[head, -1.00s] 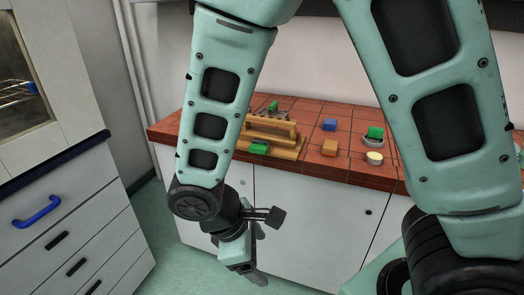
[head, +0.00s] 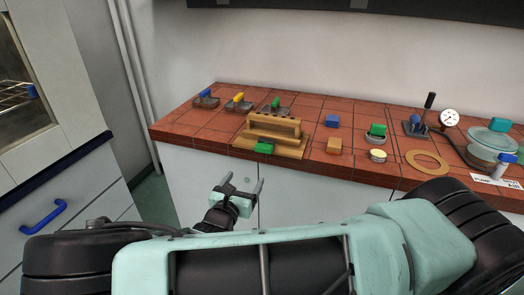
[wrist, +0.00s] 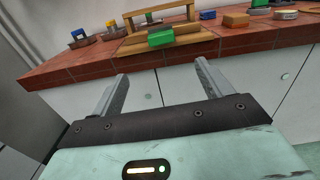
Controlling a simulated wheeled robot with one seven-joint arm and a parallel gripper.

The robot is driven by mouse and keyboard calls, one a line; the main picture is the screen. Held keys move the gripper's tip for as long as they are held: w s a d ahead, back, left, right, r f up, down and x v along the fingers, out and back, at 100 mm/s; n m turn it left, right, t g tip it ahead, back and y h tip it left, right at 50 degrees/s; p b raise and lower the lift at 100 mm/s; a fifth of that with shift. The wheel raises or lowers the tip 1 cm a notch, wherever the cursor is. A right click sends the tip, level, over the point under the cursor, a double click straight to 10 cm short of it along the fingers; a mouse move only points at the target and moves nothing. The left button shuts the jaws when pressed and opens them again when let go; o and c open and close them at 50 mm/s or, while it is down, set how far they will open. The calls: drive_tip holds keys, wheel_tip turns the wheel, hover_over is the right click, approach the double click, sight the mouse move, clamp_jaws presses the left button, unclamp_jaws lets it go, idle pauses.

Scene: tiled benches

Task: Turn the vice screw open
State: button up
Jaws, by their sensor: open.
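No vice can be made out for certain. Small grey fixtures stand at the bench's back left, with a blue top (head: 207,94), a yellow top (head: 239,97) and a green top (head: 275,103); their details are too small to tell. A wooden rack (head: 274,124) with holes stands nearer the front edge, with a green block (head: 264,146) at its front. In the wrist view the green block (wrist: 161,38) lies beyond the fingers. My gripper (head: 243,180) is open and empty, in front of the bench and apart from everything on it; its fingers (wrist: 161,70) point toward the bench.
The red tiled bench (head: 215,130) also bears a blue block (head: 332,121), a wooden block (head: 334,145), a ring (head: 427,162), a black-levered device (head: 416,127) and a gauge (head: 449,117). Drawers with a blue handle (head: 43,217) stand at left.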

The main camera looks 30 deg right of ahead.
sight(263, 151)
drive_tip(key=p+x, duration=0.4)
drive_tip(key=x, duration=1.2)
drive_tip(key=shift+w+d, duration=0.1)
drive_tip(key=shift+d, duration=0.2)
drive_tip(key=c, duration=1)
